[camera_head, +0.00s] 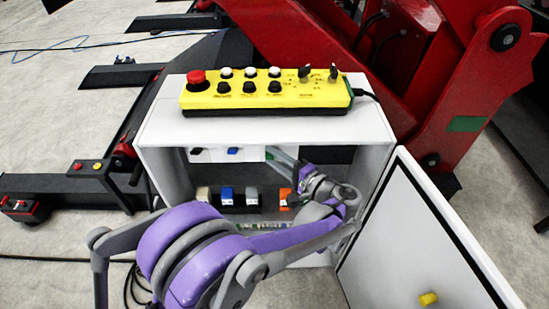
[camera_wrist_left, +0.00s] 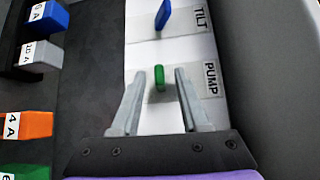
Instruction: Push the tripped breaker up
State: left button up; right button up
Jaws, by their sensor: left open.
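A row of switches on a white strip sits inside the open cabinet. In the left wrist view a green switch lever (camera_wrist_left: 159,78) stands beside the label PUMP (camera_wrist_left: 211,80). A blue lever (camera_wrist_left: 163,15) stands beside the label TILT. My left gripper (camera_wrist_left: 160,73) is open, one finger on each side of the green lever, with gaps visible; contact cannot be told. In the head view my left gripper (camera_head: 282,158) reaches into the cabinet's upper right. The blue lever (camera_head: 232,150) shows there too. Which breaker is tripped I cannot tell. My right gripper is not in view.
Blue (camera_head: 227,196), grey (camera_head: 252,195) and orange (camera_head: 285,197) labelled blocks sit lower in the cabinet (camera_head: 160,125). A yellow control box (camera_head: 265,95) rests on top. The cabinet door (camera_head: 420,240) hangs open at the right. Red machinery (camera_head: 440,90) stands behind.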

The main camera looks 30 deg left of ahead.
pick_arm(q)
jog(key=shift+c, duration=0.3)
grip_shut()
jog(key=r+m+h+p, duration=0.1)
jog(key=p, duration=0.1)
jog(key=r+m+g+h+p, duration=0.1)
jog(key=p, duration=0.1)
jog(key=shift+w+a+h+p, duration=0.2)
jog(key=shift+h+p, duration=0.1)
jog(key=shift+w+m+g+h, duration=0.1)
jog(key=shift+m+g+h, duration=0.2)
jog(key=shift+m, duration=0.2)
jog(key=shift+f, duration=0.1)
jog(key=shift+o, duration=0.3)
grip_release()
